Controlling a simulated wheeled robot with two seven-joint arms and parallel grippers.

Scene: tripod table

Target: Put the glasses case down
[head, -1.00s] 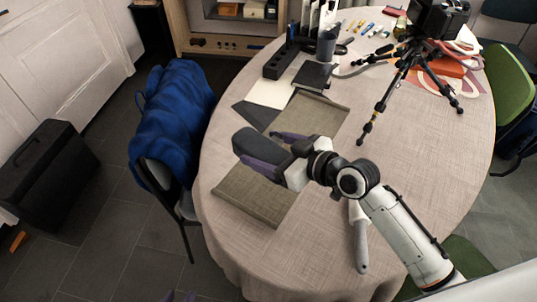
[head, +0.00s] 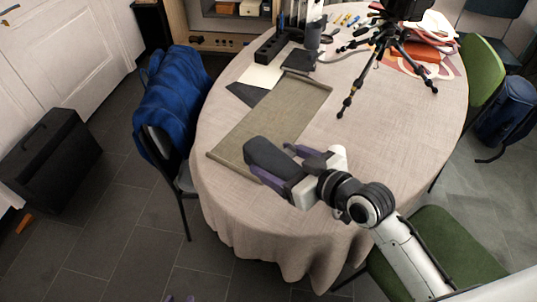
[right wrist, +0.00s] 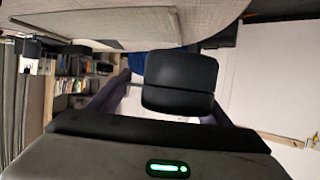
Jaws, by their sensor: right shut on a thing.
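The glasses case (head: 268,154) is dark grey with rounded ends. My right gripper (head: 271,158) is shut on it, its purple fingers on either side. In the head view the case overlaps the near right part of the olive mat (head: 262,122); its height over the mat is hard to tell. In the right wrist view the case (right wrist: 180,82) sits between the fingers, apart from the table edge in the picture. Only the fingertips of my left gripper (head: 180,298) show at the bottom edge of the head view, spread apart and empty, away from the table.
The round table (head: 225,205) has bare cloth left and right of the mat. A tripod (head: 372,62) stands at the back right. Chairs surround the table.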

